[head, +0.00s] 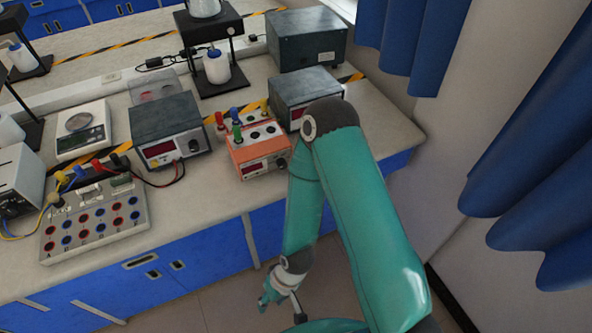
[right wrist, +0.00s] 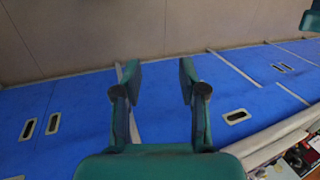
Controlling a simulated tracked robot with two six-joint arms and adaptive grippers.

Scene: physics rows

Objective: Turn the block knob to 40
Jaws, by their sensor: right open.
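An orange block (head: 258,152) with a small display, a dark front knob (head: 281,163) and coloured posts on top stands near the bench's front edge in the head view. The knob's scale and pointer are too small to read. A dark grey meter box (head: 167,127) to its left also has a front knob (head: 194,145). My right gripper (head: 272,294) hangs low in front of the blue cabinets, below the bench top and apart from the block. In the right wrist view the right gripper (right wrist: 158,78) is open, with nothing between its fingers. My left gripper is out of view.
A terminal board (head: 95,222) with wires lies at the left of the bench (head: 190,227). A second dark box (head: 303,88) stands behind the block, partly hidden by my right arm. A scale (head: 83,130) stands further left. Blue curtains (head: 530,170) hang at right.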

